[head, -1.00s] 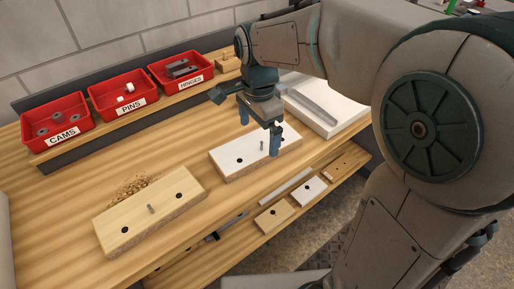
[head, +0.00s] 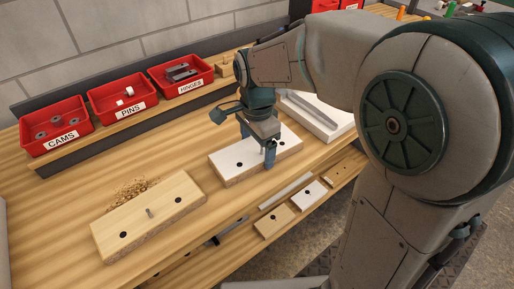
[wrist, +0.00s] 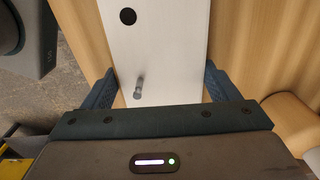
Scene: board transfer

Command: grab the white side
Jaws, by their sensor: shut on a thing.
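The white-topped board (head: 225,159) lies flat on the bench, with dark holes and an upright metal pin in its top. My gripper (head: 256,148) is down over its middle, one finger at the far long edge and one at the near edge. In the wrist view the white board (wrist: 172,45) runs between the two blue fingers, with the pin (wrist: 138,88) between them. My gripper is shut on the board across its width. The far fingertip is partly hidden behind the board and gripper in the head view.
A wood-coloured board (head: 165,205) with a pin and wood shavings (head: 135,191) lie to the left. Red bins of cams (head: 55,122), pins (head: 122,100) and hinges (head: 182,75) stand along the back. A white tray (head: 318,117) is behind right. Small samples sit on a lower shelf.

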